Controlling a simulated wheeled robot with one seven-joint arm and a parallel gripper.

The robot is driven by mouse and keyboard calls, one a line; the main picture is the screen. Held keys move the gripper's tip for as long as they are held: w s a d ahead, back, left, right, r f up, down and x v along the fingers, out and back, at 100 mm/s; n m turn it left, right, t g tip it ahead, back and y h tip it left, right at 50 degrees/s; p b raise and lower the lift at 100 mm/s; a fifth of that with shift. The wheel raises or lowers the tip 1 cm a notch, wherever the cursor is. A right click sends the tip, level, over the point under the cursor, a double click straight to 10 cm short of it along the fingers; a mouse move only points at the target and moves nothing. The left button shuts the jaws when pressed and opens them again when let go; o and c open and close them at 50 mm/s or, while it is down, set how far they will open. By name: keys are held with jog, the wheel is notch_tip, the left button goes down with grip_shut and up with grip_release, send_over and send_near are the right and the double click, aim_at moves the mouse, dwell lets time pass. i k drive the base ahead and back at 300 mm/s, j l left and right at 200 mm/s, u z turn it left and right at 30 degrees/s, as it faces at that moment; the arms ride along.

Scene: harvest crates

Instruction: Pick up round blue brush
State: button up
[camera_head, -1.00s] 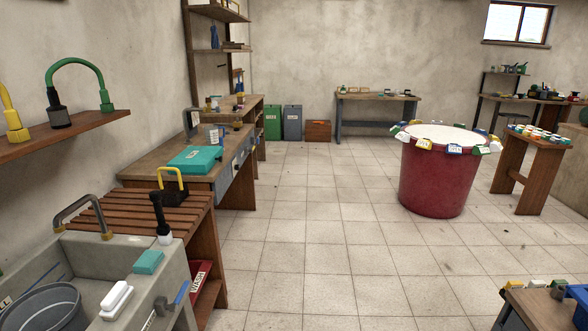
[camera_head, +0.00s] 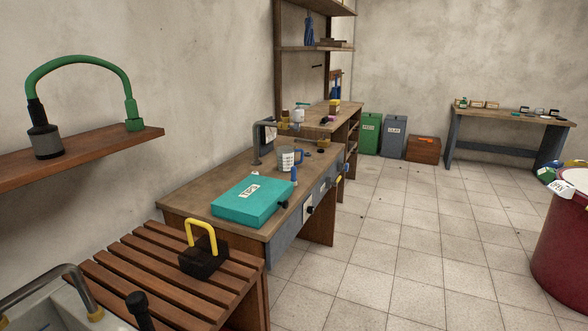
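I cannot make out a round blue brush for certain. A small upright blue object (camera_head: 294,174) stands on the wooden workbench (camera_head: 185,196), at its right edge beside the teal box; it is too small to name. A dark blue object (camera_head: 309,30) stands on the wall shelf above the far bench, its kind unclear. My gripper is not in view.
The teal box (camera_head: 250,200) and a measuring jug (camera_head: 289,159) are on the workbench. A yellow-handled black block (camera_head: 204,252) sits on the slatted table (camera_head: 150,278). A red barrel (camera_head: 562,245) stands right. The tiled floor (camera_head: 400,240) between is open.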

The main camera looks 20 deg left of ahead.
aim_at(293, 169)
jog(key=i+u, duration=0.35)
jog(key=i, duration=0.3)
jog(key=i+l+u, duration=0.2)
jog(key=i+u, duration=0.2)
jog(key=i, duration=0.2)
